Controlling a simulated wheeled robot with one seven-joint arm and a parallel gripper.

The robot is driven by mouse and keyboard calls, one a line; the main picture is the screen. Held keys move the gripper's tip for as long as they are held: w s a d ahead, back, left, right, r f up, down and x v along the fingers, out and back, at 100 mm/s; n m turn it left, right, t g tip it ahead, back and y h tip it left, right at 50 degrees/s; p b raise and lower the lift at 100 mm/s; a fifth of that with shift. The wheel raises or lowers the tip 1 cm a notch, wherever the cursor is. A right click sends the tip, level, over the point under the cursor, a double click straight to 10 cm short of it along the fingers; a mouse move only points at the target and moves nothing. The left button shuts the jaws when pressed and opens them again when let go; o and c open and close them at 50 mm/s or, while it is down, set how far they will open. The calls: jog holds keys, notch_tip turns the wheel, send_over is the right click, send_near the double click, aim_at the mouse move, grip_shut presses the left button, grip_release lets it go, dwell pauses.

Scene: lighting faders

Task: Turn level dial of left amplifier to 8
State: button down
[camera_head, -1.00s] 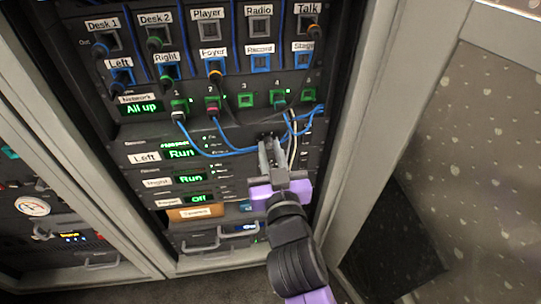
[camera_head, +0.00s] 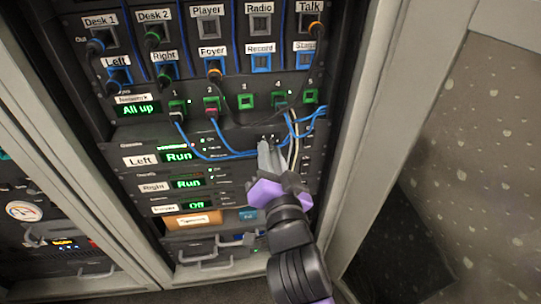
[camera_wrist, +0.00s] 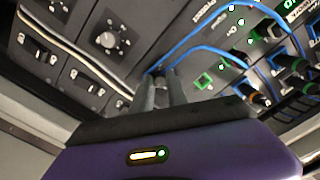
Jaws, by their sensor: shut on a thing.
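The left amplifier is the rack unit labelled Left (camera_head: 141,160) with a green Run display (camera_head: 179,156). My gripper (camera_head: 267,148) reaches the right half of this unit's front, its fingers closed on the level dial, which they hide. In the wrist view, the two fingers (camera_wrist: 162,88) point at the panel close together, just beside a blue cable. The dial's setting cannot be read.
Blue and white cables (camera_head: 293,145) hang close to the right of my fingers. The Right amplifier (camera_head: 154,187) lies below, with switches (camera_wrist: 45,50) near its edge in the wrist view. Network ports (camera_head: 245,102) are above. The cabinet frame (camera_head: 365,150) stands at right.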

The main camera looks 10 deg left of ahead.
jog(key=shift+f, duration=0.1)
dwell(0.3)
jog(key=c, duration=1.3)
grip_release()
jog(key=p+v, duration=0.2)
jog(key=v, duration=0.5)
jog(key=shift+s, duration=0.4)
jog(key=shift+d, duration=0.1)
